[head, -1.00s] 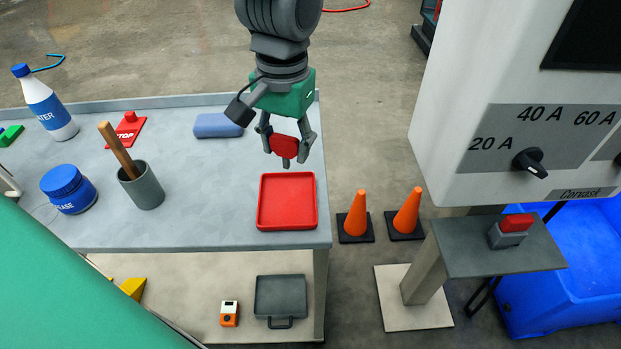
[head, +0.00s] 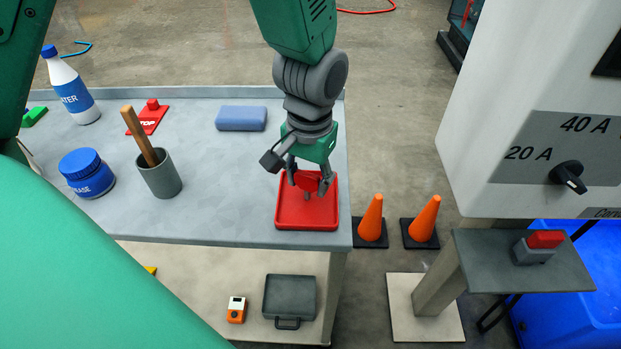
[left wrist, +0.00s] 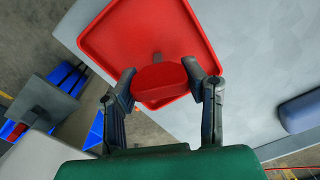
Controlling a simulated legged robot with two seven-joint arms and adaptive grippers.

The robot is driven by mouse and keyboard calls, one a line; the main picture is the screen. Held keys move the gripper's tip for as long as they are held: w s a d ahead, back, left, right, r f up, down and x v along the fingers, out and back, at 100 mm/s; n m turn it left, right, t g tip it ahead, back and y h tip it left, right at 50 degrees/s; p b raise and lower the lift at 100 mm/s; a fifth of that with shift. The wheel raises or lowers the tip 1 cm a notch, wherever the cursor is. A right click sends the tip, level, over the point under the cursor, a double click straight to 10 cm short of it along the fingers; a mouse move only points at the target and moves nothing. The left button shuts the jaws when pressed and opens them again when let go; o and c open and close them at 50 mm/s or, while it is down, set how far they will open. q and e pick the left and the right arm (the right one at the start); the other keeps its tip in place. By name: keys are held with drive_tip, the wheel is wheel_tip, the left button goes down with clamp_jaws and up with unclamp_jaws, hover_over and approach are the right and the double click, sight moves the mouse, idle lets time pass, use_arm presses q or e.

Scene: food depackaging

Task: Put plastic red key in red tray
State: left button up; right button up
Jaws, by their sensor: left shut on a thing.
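The plastic red key (head: 307,181) has a rounded red head and a short grey stem. My left gripper (head: 309,187) is shut on its head and holds it over the red tray (head: 290,221), near the table's right edge. In the left wrist view, the key (left wrist: 159,78) sits between the two fingertips of my gripper (left wrist: 163,84), with the square red tray (left wrist: 110,33) behind it. The stem points towards the tray floor; I cannot tell whether it touches. The part of the tray I can see holds nothing else. My right gripper is not in view.
Orange cones (head: 371,218) and a grey-white machine (head: 480,120) are to the right.

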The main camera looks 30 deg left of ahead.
sight(309, 174)
use_arm(q)
drive_tip(key=o, duration=1.1)
drive_tip(key=shift+a, duration=0.2)
drive_tip(key=shift+d+r, duration=0.1)
drive_tip(key=shift+d, duration=0.35)
drive_tip(key=shift+d+r, duration=0.15)
drive_tip(key=r, duration=0.3)
drive_tip(key=r+p, duration=0.1)
drive_tip(key=r, duration=0.3)
drive_tip(key=r+p, duration=0.1)
drive_tip(key=r, duration=0.3)
drive_tip(key=shift+a, duration=0.25)
drive_tip(key=shift+d+r, duration=0.4)
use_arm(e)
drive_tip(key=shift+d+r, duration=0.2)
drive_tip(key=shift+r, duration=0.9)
use_arm(q)
drive_tip(key=shift+a+f, duration=0.1)
drive_tip(key=shift+a, duration=0.25)
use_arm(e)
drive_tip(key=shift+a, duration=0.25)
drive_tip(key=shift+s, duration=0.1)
